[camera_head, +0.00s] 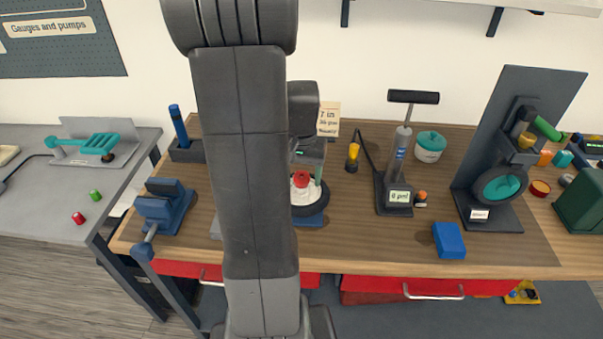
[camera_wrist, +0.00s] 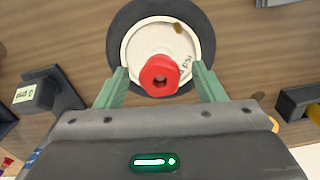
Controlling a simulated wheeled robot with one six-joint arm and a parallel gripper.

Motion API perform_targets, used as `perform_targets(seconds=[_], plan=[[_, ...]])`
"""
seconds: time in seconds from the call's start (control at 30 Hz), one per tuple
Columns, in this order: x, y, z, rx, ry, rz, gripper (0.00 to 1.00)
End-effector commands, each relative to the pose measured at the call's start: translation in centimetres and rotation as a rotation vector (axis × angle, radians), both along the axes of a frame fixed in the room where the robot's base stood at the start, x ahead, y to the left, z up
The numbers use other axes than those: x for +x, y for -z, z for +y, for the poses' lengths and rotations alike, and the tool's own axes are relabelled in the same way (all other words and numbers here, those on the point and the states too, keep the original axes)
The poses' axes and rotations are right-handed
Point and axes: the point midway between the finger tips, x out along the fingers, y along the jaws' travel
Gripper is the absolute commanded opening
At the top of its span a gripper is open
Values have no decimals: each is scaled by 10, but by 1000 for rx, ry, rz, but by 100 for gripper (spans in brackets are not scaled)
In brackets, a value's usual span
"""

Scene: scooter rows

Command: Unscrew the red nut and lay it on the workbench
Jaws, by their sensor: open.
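The red nut (camera_wrist: 160,76) sits on the cream hub (camera_wrist: 140,38) of a small dark-tyred wheel in the wrist view. It also shows in the head view (camera_head: 301,179), on the wheel on the workbench (camera_head: 370,225), partly behind my arm. My gripper (camera_wrist: 160,84) is open, with one green finger on each side of the nut and a gap between each finger and the nut. In the head view my arm hides most of the gripper. I cannot tell the height of the fingertips over the hub.
A blue vise (camera_head: 163,207) stands at the bench's left end. A pump with a gauge (camera_head: 398,195), a teal-lidded jar (camera_head: 430,147) and a blue block (camera_head: 448,240) stand right of the wheel. A dark stand with a wheel (camera_head: 497,187) is farther right. Bare wood lies between pump and front edge.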

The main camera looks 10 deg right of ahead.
Motion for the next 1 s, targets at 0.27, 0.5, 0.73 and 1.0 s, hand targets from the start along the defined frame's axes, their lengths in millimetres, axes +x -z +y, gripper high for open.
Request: perform_targets(seconds=[0.27,0.5,0.73,1.0], plan=[[0,0,0,0,0,0,55],[0,0,0,0,0,0,15],[0,0,0,0,-121,0,15],[0,0,0,0,-429,0,15]])
